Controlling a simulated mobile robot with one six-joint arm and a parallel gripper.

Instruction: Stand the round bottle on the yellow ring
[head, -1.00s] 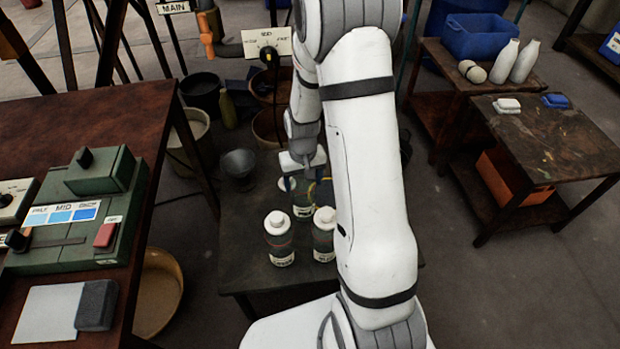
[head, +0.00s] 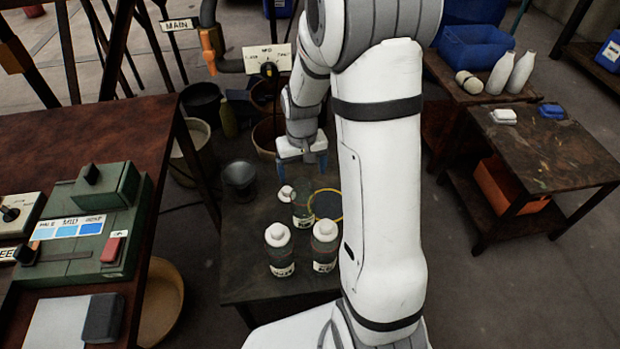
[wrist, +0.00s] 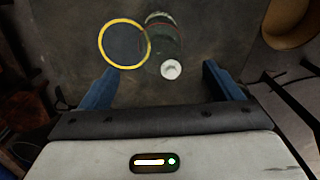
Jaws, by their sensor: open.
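A dark green bottle with a white cap (head: 302,210) is on the low dark table, its cap toward the far left; it looks laid over or tilted, but I cannot tell which. It also shows in the wrist view (wrist: 163,40), cap toward my gripper. The yellow ring (head: 341,212) lies flat right beside it; in the wrist view the ring (wrist: 148,47) is left of the bottle, with no bottle on it. Two white-capped bottles stand upright nearer me, left (head: 280,252) and right (head: 325,248). My gripper (head: 302,166) is open and empty, beyond the bottle; its blue fingers (wrist: 160,88) are apart.
The low table (head: 240,265) has bare room at its left. A bench with a green control box (head: 85,220) is at left. A side table (head: 545,145) is at right. My arm hides part of the low table.

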